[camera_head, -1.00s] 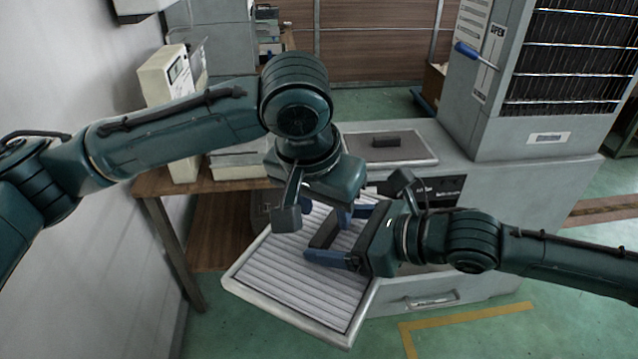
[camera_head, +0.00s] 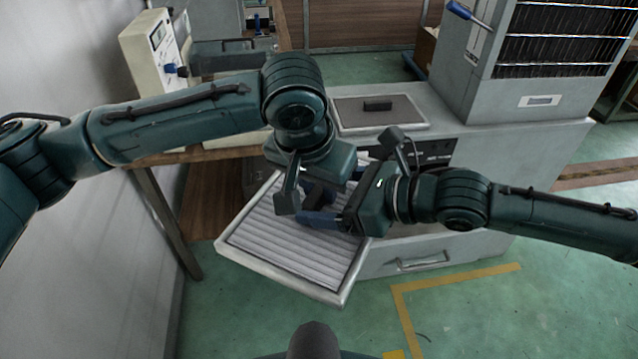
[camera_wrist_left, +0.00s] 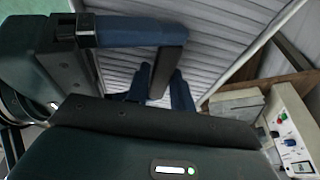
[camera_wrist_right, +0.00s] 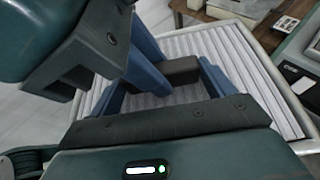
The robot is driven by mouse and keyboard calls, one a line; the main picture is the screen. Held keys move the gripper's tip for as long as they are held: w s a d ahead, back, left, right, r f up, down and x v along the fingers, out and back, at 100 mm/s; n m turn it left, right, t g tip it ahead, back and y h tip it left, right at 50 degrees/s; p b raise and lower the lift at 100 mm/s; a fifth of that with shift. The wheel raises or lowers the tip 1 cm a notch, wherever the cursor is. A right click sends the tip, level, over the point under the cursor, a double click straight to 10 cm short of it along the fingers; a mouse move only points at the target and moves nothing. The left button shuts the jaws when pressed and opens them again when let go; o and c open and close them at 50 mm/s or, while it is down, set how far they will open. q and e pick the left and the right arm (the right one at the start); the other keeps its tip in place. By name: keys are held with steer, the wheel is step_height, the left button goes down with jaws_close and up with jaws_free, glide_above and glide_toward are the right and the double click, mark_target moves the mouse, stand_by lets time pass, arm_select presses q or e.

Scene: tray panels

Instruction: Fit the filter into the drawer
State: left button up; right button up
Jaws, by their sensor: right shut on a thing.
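The filter (camera_head: 290,246) is a white pleated panel in a pale frame, with a dark bar handle (camera_wrist_right: 182,72) on top. It lies slanted at the front left of the grey drawer (camera_head: 425,262); I cannot tell whether it rests on the drawer or is held above it. My right gripper (camera_head: 318,205) is shut on the handle, which shows between its blue fingers in the right wrist view. My left gripper (camera_wrist_left: 162,82) is over the filter too, fingers apart on either side of the bar. The arms hide much of the drawer's inside and the filter's far part.
A wooden bench (camera_head: 160,200) with a meter box (camera_head: 150,50) is at left, near the wall. Green floor is free in front.

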arm_select(q)
steer(key=shift+d, duration=0.1)
jaws_close()
arm_select(e)
steer(key=o, duration=1)
steer(key=shift+o, duration=0.2)
